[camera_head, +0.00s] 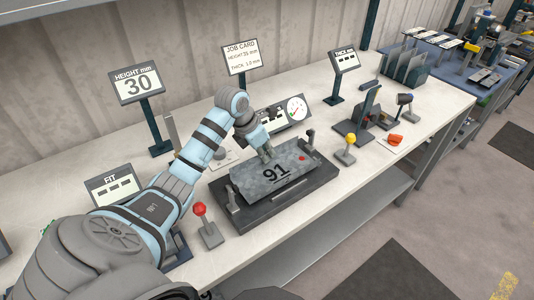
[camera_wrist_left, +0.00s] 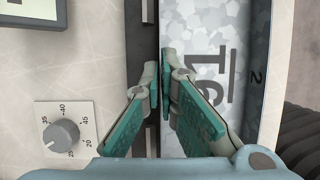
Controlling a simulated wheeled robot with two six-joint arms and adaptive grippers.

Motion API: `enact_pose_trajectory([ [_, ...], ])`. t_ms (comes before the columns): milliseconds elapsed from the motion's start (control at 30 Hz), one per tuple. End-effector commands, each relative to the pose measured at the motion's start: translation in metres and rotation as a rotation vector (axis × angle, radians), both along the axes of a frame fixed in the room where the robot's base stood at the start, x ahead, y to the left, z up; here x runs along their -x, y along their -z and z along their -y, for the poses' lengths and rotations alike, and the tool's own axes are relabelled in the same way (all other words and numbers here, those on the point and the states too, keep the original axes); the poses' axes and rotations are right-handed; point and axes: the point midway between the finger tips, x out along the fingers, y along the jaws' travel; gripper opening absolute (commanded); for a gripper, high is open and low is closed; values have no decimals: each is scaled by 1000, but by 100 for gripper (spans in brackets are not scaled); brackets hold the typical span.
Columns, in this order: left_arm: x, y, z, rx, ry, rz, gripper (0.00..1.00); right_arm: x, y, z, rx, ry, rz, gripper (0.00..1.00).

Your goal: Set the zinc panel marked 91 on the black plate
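The grey mottled zinc panel marked 91 (camera_head: 276,173) lies over the black plate (camera_head: 254,212) on the bench, slightly askew to it. Whether it rests fully flat on the plate I cannot tell. My left gripper (camera_head: 267,156) is at the panel's far edge. In the left wrist view my left gripper (camera_wrist_left: 160,76) has its fingertips close together on either side of the edge of the panel (camera_wrist_left: 205,45), pinching it. Part of the black plate (camera_wrist_left: 140,60) shows beside that edge. My right gripper is not in view.
A red-knobbed lever (camera_head: 206,226) and a yellow-knobbed lever (camera_head: 346,151) stand beside the plate. A dial gauge (camera_head: 295,109) is behind it. Signs reading 30 (camera_head: 138,84) and JOB CARD (camera_head: 242,56) stand at the back. The front bench edge is clear.

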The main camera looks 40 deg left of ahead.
Motion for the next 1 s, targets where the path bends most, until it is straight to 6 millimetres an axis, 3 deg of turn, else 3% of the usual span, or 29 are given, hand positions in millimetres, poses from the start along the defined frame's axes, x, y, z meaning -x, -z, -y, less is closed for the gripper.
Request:
enact_pose_trajectory([
  [667, 0, 14, 0, 0, 0, 1, 0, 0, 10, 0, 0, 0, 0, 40],
  [833, 0, 13, 0, 0, 0, 1, 28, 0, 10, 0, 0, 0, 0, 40],
  [1000, 0, 13, 0, 0, 0, 1, 28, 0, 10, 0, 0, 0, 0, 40],
])
